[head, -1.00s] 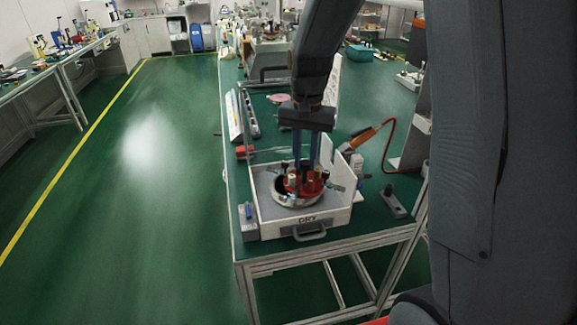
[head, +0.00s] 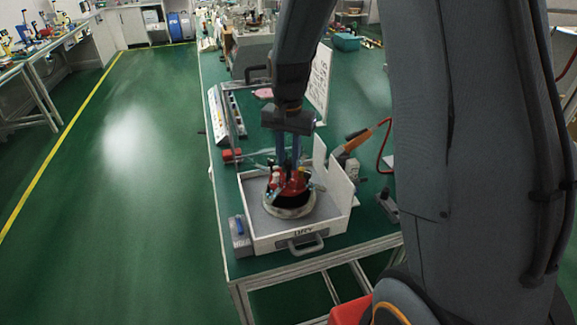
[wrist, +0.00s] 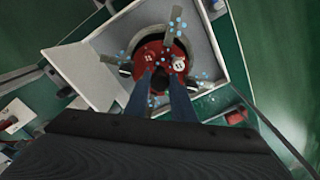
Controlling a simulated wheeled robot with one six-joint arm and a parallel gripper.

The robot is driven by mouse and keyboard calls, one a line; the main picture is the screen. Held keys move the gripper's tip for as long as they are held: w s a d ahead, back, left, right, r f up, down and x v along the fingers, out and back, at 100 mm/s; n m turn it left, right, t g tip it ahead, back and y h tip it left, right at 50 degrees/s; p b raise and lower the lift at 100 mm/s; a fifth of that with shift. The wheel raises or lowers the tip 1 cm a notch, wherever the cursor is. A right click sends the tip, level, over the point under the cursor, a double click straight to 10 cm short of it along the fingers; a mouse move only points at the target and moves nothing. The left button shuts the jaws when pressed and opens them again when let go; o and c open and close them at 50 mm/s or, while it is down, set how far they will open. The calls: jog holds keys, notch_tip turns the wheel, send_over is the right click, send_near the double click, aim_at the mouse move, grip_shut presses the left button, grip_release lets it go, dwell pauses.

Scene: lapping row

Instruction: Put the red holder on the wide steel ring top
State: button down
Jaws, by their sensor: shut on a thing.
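The red holder (head: 297,184) carries small pieces, a white-topped one among them, and is in my gripper (head: 288,166). In the wrist view the blue fingers (wrist: 166,80) are shut on a dark knob at the middle of the red holder (wrist: 151,50). The wide steel ring (head: 290,212) stands in the white tray marked DRY. The holder is at the ring's back part in the head view, and the ring's dark opening shows in front. The ring also shows in the wrist view (wrist: 196,20). Whether the holder touches the ring I cannot tell.
The white tray (head: 268,243) has raised walls and a front handle. A grey block with a blue top (head: 240,229) stands left of it. An orange-handled tool (head: 357,138) with a red cord lies behind right. Open green floor (head: 130,220) is at left.

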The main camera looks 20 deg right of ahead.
jog(key=shift+f+p, duration=0.35)
jog(key=shift+f, duration=1.25)
jog(key=shift+f, duration=0.55)
jog(key=c, duration=1.5)
grip_release()
notch_tip(320, 180, up, 12)
jog(key=b, duration=0.3)
jog(key=shift+r, duration=0.35)
jog(key=shift+s, duration=0.25)
jog(key=s+f+n, duration=0.2)
jog(key=s, duration=0.3)
jog(key=s+f+n, duration=0.3)
jog(key=s, duration=0.3)
jog(key=s+f+n+t, duration=0.1)
jog(key=s+f+n, duration=0.1)
jog(key=s, duration=0.3)
jog(key=shift+s+f+n, duration=0.25)
jog(key=shift+f+n, duration=0.05)
jog(key=shift+f, duration=0.05)
